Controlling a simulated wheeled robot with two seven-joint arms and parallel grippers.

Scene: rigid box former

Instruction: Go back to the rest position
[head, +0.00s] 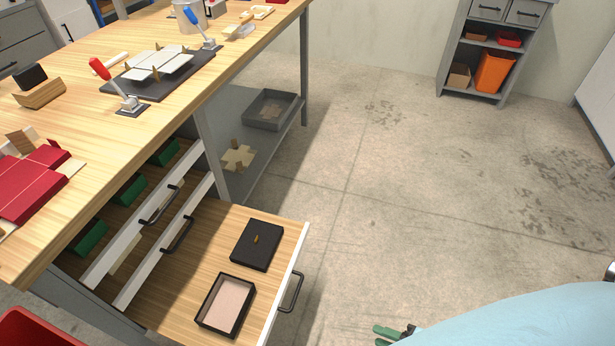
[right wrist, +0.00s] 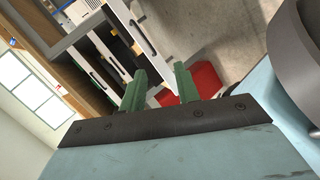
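My right gripper (head: 379,335) is at the bottom edge of the head view, over the floor to the right of the open drawer (head: 200,240). Its green fingers also show in the right wrist view (right wrist: 160,70), spread apart with nothing between them. My left gripper is not in view. In the open drawer lie a black lid (head: 266,250) with a small brass-coloured knob and an open black box (head: 208,318) with a pale pink inside.
The wooden workbench (head: 225,65) fills the left, with red and blue toggle clamps, a dark forming plate (head: 180,82) and red card pieces (head: 28,188). A grey tray (head: 268,124) sits on the lower shelf. The concrete floor to the right is clear up to a grey cabinet (head: 447,55).

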